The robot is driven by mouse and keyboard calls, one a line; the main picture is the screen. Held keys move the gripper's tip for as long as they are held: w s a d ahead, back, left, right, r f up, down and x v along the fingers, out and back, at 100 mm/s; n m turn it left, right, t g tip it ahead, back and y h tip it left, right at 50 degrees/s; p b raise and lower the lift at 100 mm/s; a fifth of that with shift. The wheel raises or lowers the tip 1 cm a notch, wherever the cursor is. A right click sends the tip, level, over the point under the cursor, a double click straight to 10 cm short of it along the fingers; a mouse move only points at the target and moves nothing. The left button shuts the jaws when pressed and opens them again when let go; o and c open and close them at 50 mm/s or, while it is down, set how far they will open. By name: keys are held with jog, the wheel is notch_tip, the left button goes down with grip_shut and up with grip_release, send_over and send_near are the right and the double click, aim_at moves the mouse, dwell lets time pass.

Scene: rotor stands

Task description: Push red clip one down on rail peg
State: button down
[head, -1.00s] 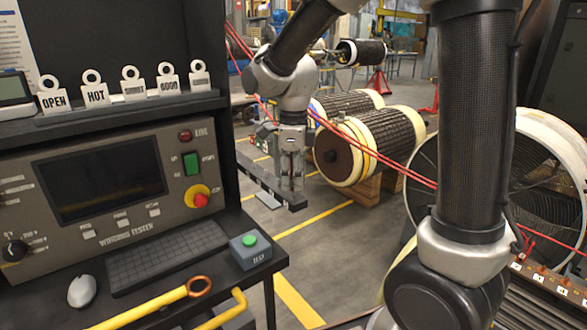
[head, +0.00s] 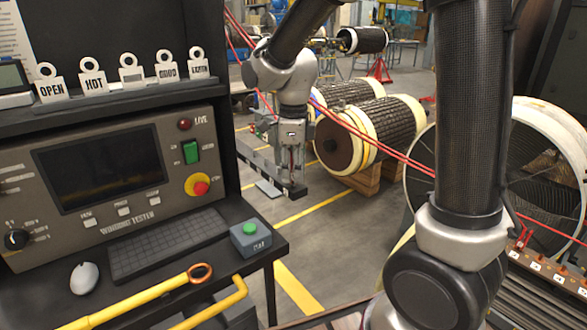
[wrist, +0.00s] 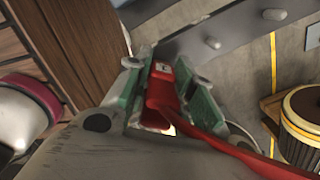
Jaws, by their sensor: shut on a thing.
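My gripper (head: 291,176) points down at the near end of the dark rail (head: 262,174) in the head view. In the wrist view my gripper (wrist: 166,97), with its green-edged fingers, is shut on a red clip (wrist: 160,92). The clip has a small pale label on top, too small to read, and its red lead trails off to the lower right.
Red cables (head: 375,149) cross the air right of my gripper. Wound rotors (head: 365,140) lie behind it on wooden blocks. The winding tester bench (head: 100,185) stands at the left. A large round ring-shaped machine (head: 545,165) is at the right.

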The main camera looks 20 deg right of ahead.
jog(key=shift+f, duration=0.3)
jog(key=c, duration=1.1)
grip_release()
jog(key=shift+c, duration=0.2)
